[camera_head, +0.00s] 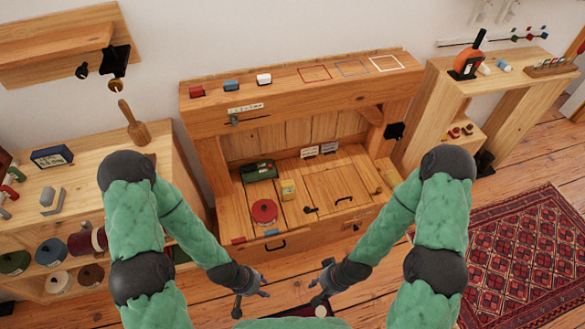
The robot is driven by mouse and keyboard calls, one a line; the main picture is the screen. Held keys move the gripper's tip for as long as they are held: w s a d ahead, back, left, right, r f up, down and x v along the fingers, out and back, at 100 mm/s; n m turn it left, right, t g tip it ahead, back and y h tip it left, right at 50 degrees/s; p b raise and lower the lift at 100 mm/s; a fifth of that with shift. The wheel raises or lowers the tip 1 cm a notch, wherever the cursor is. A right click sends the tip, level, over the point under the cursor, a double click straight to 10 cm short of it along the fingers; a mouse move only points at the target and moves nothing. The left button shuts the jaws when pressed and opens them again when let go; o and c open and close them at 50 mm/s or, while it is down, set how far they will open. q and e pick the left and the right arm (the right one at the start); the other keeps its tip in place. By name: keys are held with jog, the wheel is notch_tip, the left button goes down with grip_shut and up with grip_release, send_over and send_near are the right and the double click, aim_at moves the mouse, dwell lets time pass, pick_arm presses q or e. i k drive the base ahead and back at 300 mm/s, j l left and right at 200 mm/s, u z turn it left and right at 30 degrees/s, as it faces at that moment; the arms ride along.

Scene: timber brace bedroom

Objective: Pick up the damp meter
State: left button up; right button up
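No object is clearly marked as the damp meter, and I cannot tell for sure which one it is. A small yellow block-like item (288,189) stands on the wooden bench floor, right of a green case (259,171). An orange and black device (467,63) with a dark upright part stands on the right shelf. A dark blue box with a pale face (52,157) lies on the left cabinet. My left gripper (251,298) and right gripper (318,292) hang low in front of the bench, apart from these items. Both look open and empty.
A red round spool (264,212) sits near the front of the wooden bench (220,202). Red, blue and white blocks and coloured square outlines lie on its upper shelf (291,90). A wooden mallet (133,124) stands on the left cabinet. A patterned rug (520,260) covers the floor at right.

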aim_at(287, 188)
jog(key=i+j+z, duration=0.1)
jog(key=z, duration=0.3)
jog(key=i+j+z, duration=0.15)
jog(key=z, duration=0.2)
jog(key=i+j+z, duration=0.2)
jog(key=z, duration=0.2)
jog(key=i, duration=0.05)
